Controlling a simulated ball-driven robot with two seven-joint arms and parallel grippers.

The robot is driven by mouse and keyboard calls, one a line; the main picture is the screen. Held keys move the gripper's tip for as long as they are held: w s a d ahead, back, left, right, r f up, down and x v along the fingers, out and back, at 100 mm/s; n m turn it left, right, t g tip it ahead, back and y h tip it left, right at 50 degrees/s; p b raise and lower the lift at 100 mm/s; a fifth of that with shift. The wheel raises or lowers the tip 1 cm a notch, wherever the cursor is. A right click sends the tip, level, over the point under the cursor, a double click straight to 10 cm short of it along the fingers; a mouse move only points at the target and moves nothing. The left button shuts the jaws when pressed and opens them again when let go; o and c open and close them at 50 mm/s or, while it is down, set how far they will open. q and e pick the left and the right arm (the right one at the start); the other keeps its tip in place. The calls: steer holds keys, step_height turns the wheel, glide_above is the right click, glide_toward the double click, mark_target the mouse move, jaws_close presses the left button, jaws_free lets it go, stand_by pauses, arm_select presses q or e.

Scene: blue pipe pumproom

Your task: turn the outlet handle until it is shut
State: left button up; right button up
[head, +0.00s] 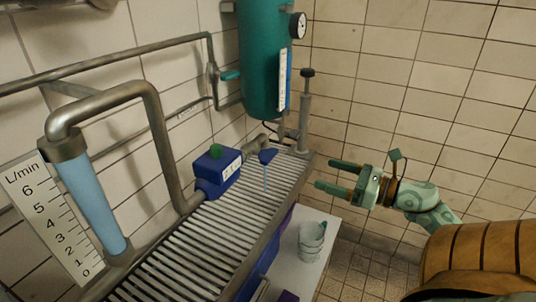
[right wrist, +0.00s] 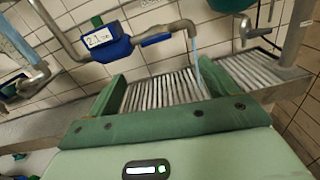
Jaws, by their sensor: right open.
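The blue outlet handle (head: 268,156) is on the grey outlet pipe (head: 256,141) to the right of a blue meter box (head: 217,168). In the right wrist view, the blue handle (right wrist: 155,39) lies along the pipe between the box and the down-bent spout (right wrist: 185,24). A thin stream of water (right wrist: 198,72) falls from the spout to the grating. My right gripper (head: 325,174) is open and empty, to the right of the handle and apart from it. Its two fingers also show in the right wrist view (right wrist: 140,95). My left gripper is out of view.
A slatted metal grating (head: 190,235) runs under the pipes. A teal tank (head: 262,70) with a gauge and a grey post (head: 304,105) stand behind the handle. A flow tube (head: 92,205) is at left.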

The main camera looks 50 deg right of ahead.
mark_target(271, 158)
arm_select(q)
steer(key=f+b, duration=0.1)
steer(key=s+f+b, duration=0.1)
steer(key=b, duration=0.1)
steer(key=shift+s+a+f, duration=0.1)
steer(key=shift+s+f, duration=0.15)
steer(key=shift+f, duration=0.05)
arm_select(e)
steer(key=shift+n, duration=0.6)
steer(key=x, duration=1.1)
steer(key=a+x, duration=0.1)
steer(key=x, duration=0.4)
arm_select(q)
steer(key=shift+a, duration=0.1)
arm_select(e)
steer(key=c, duration=1)
